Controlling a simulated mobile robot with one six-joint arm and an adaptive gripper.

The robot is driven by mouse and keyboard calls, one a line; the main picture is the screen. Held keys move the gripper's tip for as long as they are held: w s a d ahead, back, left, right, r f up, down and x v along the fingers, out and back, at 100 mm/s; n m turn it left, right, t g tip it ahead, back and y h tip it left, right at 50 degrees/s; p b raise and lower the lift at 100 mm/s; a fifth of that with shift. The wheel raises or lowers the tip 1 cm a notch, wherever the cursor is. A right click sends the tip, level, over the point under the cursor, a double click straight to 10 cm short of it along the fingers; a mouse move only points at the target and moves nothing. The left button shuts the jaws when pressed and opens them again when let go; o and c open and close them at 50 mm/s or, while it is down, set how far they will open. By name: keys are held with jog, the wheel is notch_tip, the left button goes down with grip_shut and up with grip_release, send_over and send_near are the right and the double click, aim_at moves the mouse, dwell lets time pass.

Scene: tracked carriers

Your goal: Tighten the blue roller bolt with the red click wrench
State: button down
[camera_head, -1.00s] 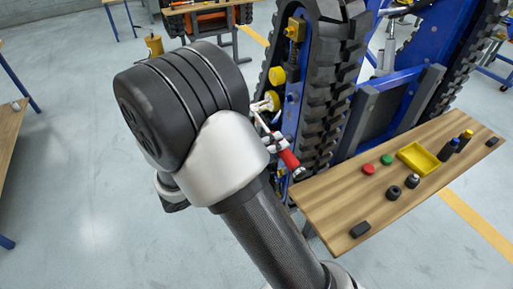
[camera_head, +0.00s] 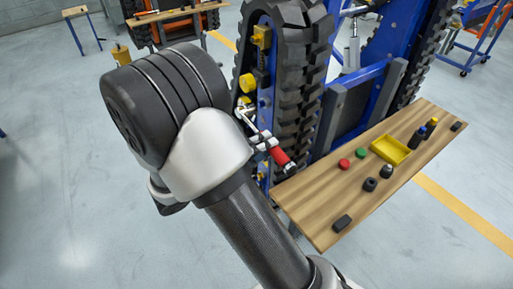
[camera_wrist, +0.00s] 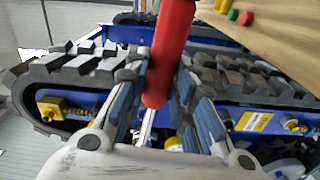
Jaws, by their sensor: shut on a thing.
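My gripper (camera_wrist: 158,95) is shut on the red click wrench, whose red handle (camera_wrist: 171,48) stands up between the fingers in the wrist view. In the head view the handle (camera_head: 280,158) points down to the right, beside the dark track (camera_head: 303,95) of the blue carrier. The wrench's metal shaft (camera_wrist: 147,128) runs down past the fingers; its far end is hidden. The carrier side holds yellow rollers (camera_head: 247,83). I cannot clearly pick out the blue roller bolt against the blue frame (camera_wrist: 95,117).
A wooden bench (camera_head: 322,205) stands right of the gripper, close to the wrench handle. It bears a yellow tray (camera_head: 391,150), red (camera_head: 344,164) and green (camera_head: 362,153) caps, and several dark parts. Another carrier (camera_head: 165,30) stands behind.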

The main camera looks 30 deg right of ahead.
jog(key=w+r+n+p, duration=0.3)
jog(key=r+n+p, duration=0.7)
jog(key=p, duration=0.6)
jog(key=shift+w+a+r, duration=0.15)
jog(key=shift+w+r, duration=0.1)
jog(key=shift+r, duration=0.35)
jog(key=shift+d+b, duration=0.3)
jog(key=shift+d, duration=0.55)
dwell(1.6)
jog(key=shift+d, duration=0.6)
dwell(0.9)
jog(key=shift+d, duration=0.2)
jog(key=shift+b, duration=0.3)
dwell(0.4)
